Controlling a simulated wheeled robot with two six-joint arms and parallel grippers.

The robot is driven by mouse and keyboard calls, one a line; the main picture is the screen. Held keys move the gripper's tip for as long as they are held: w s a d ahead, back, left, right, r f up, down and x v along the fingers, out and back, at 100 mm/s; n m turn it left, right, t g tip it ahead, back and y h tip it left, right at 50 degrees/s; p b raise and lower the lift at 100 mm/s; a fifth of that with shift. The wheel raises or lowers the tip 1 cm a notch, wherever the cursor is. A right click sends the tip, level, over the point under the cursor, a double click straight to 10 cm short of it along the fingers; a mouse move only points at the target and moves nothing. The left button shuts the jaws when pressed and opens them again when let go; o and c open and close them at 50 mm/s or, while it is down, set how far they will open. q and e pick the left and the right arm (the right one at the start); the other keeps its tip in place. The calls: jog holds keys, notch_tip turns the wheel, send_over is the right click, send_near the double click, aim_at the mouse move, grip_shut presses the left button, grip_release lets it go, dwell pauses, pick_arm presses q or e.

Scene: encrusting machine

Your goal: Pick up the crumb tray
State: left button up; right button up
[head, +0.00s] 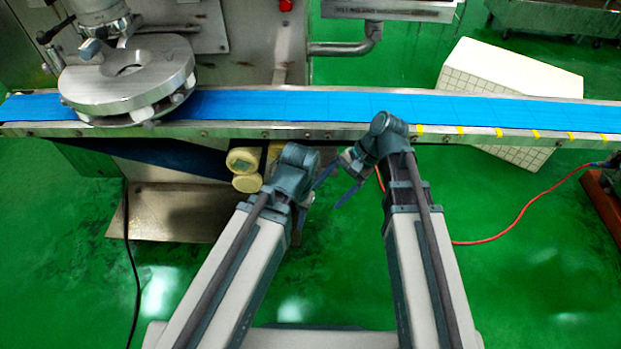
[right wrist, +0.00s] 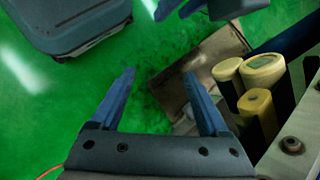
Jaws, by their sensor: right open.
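A flat, brownish metal sheet, which looks like the crumb tray (head: 165,222), lies low under the conveyor at the left in the head view. Machine parts above hide its back. In the right wrist view the tray (right wrist: 195,75) shows beyond the fingertips, partly covered by other parts. My right gripper (head: 326,197) is open and empty, to the right of the tray and apart from it; its blue fingers also show in the wrist view (right wrist: 158,73). My left gripper (head: 299,224) is mostly hidden behind its own arm.
The blue conveyor belt (head: 290,105) with its metal edge runs across above my grippers. Yellowish rollers (head: 245,168) stick out below it, left of my left arm. A red hose (head: 520,212) and a black cable (head: 130,260) lie on the green floor.

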jog(key=w+d+f+m+y+b, duration=0.2)
jog(key=w+f+m+y+b, duration=0.15)
jog(key=f+b, duration=0.4)
jog(key=m+t+y+b, duration=0.2)
jog(key=m+y+b, duration=0.4)
jog(key=m+b, duration=0.25)
send_near(335, 172)
jog(key=s+a, duration=0.1)
jog(key=a, duration=0.1)
jog(key=shift+n, duration=0.4)
jog(key=a, duration=0.4)
jog(key=a+b, duration=0.1)
jog(key=a, duration=0.3)
jog(key=shift+s+f, duration=0.15)
jog(key=shift+s+a+f+b, duration=0.15)
jog(key=shift+a+b, duration=0.1)
jog(key=shift+a, duration=1.3)
jog(key=shift+a+f+b, duration=0.1)
jog(key=shift+a+b, duration=0.1)
jog(key=shift+a, duration=1.35)
pick_arm(q)
notch_tip(335, 172, down, 21)
jog(key=shift+r, duration=0.2)
pick_arm(e)
grip_shut()
